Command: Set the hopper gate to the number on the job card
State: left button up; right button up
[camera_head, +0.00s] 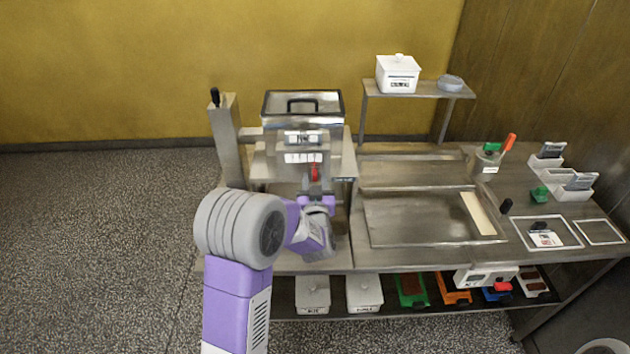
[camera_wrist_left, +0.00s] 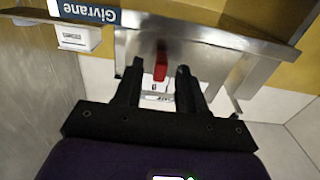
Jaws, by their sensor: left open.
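The hopper (camera_head: 303,106) is a metal box with a black-handled lid at the back of the bench. A white number strip (camera_head: 303,157) is on its front, too small to read. The red gate lever (camera_head: 314,172) hangs below the strip; in the left wrist view the red lever (camera_wrist_left: 160,69) shows between the fingertips. My left gripper (camera_head: 316,197) is open in front of the lever; whether the fingers touch it I cannot tell. It also shows in the left wrist view (camera_wrist_left: 158,76). A card (camera_head: 545,239), possibly the job card, lies in a white frame at right; its number is unreadable.
A metal tray (camera_head: 385,222) with a pale strip lies right of the hopper. A shelf (camera_head: 418,91) holds a white lidded box (camera_head: 397,73). A tool pot (camera_head: 487,160) stands at right. Several bins line the lower shelf. The floor (camera_head: 100,240) at left is clear.

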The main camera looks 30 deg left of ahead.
pick_arm(q)
jog(key=shift+w, duration=0.15)
grip_shut()
dwell(0.4)
